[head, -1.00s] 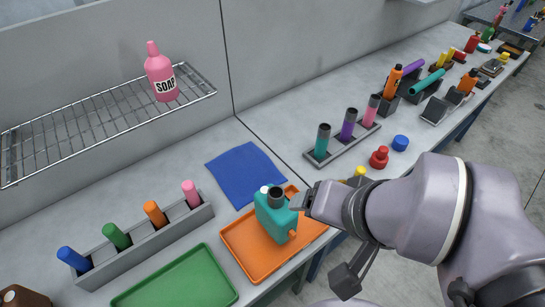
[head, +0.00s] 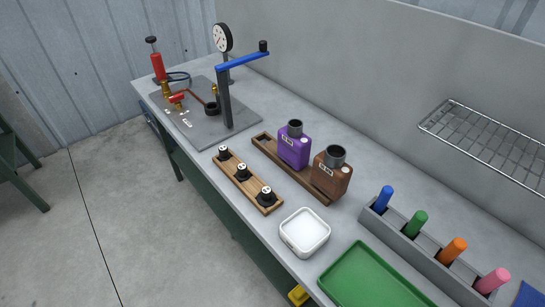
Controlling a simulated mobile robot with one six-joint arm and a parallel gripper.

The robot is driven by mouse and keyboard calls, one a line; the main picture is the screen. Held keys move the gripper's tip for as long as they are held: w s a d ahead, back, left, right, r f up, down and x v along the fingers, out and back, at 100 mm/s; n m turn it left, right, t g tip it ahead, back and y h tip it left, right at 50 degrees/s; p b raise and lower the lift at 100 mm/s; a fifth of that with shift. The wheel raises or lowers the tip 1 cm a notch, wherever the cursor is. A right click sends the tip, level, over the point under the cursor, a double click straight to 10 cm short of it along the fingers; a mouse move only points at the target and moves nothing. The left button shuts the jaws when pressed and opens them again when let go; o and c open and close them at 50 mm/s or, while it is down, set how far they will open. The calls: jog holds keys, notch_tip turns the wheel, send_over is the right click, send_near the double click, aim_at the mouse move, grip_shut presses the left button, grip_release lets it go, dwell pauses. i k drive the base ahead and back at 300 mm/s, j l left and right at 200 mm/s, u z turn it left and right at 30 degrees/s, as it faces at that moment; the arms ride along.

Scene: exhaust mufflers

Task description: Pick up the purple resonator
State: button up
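The purple resonator (head: 294,148) is a boxy purple body with a dark round pipe opening on top and a small pale label. It stands upright in a long brown wooden rack (head: 266,150) on the bench. A brown resonator (head: 332,175) of similar shape stands beside it to the right in the same rack. My gripper is not in this view.
A wooden strip with black knobs (head: 245,181) lies in front of the rack. A white dish (head: 304,232), green tray (head: 368,279) and grey holder with coloured cylinders (head: 425,250) are to the right. A gauge fixture with blue lever (head: 243,62) stands at left.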

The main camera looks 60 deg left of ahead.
aim_at(294, 145)
jog(key=u, duration=2)
